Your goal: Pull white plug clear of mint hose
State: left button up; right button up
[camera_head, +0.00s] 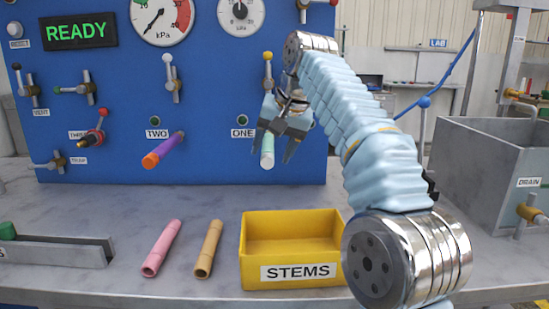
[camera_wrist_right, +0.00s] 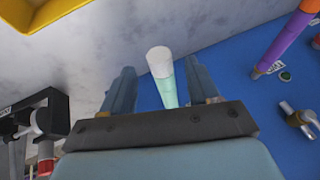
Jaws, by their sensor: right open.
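The mint hose (camera_head: 268,146) hangs from the blue panel under the label ONE. The white plug (camera_head: 267,161) sits in its lower, free end. In the right wrist view the white plug (camera_wrist_right: 159,61) and the mint hose (camera_wrist_right: 167,92) lie between the two fingers. My right gripper (camera_head: 275,157) is open around the hose end, with a gap on each side, and its fingers point down. My left gripper is not in the head view.
A yellow STEMS bin (camera_head: 291,222) stands on the counter below. A pink hose (camera_head: 161,247) and a tan hose (camera_head: 208,249) lie to its left. A purple hose (camera_head: 168,146) with an orange end hangs at TWO. A grey DRAIN basin (camera_head: 483,158) is at the right.

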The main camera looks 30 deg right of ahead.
jog(key=shift+x, duration=1.05)
jog(key=c, duration=0.9)
jog(key=o, duration=0.9)
jog(key=shift+r, duration=0.1)
